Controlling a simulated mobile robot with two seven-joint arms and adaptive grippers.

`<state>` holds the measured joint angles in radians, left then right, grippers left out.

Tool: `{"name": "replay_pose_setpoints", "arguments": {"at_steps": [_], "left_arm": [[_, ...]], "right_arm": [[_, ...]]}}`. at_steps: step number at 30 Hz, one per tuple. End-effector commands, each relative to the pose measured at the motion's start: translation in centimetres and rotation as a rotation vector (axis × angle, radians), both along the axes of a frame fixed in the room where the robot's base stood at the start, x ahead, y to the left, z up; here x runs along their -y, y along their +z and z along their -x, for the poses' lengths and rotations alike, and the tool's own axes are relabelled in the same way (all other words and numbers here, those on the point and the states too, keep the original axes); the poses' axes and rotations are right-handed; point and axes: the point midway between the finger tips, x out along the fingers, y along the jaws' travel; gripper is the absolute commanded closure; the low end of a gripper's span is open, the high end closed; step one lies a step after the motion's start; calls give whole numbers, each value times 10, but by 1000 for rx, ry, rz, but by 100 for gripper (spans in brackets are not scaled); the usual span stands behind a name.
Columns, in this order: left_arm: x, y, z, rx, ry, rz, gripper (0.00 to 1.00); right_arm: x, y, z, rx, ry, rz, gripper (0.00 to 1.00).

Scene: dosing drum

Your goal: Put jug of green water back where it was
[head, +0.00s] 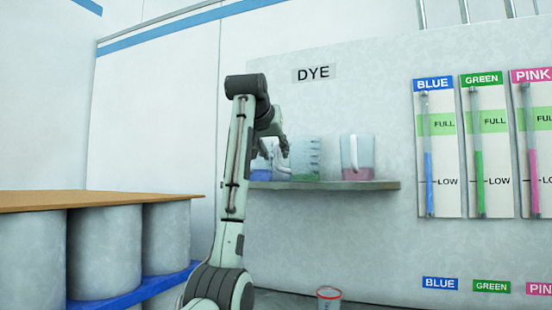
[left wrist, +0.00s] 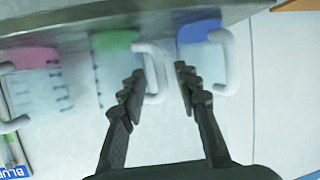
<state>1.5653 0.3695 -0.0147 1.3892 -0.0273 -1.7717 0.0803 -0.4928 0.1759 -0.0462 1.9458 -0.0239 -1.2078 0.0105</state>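The jug of green water (head: 305,160) stands upright on the wall shelf (head: 340,185), between the blue jug (head: 260,166) and the pink jug (head: 357,158). In the left wrist view, which is upside down, the green jug (left wrist: 112,70) shows its white handle between my fingers. My left gripper (left wrist: 158,78) is open, one finger on each side of that handle, with a gap visible on the blue jug's side. In the head view the left gripper (head: 284,148) is at the shelf, partly hiding the blue jug and the green jug's handle. My right gripper is out of view.
A DYE sign (head: 313,74) is above the shelf. Blue, green and pink level gauges (head: 478,145) hang at the right. A red-rimmed container (head: 328,298) is below the shelf. Grey drums (head: 105,250) under a brown board stand at the left.

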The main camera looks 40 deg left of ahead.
Motion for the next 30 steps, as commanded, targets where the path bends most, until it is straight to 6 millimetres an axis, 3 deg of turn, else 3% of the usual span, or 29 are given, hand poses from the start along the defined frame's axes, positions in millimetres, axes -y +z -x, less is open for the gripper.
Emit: {"name": "replay_pose_setpoints", "arguments": {"at_steps": [1,12,18,30], "left_arm": [[5,5,10,6,-1,-2,68],[29,30,68,2,-1,-1,68],[33,34,77,0,0,-1,68],[33,34,77,0,0,0,68]], "right_arm": [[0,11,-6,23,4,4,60],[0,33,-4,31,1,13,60],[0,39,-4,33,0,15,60],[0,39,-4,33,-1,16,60]]}}
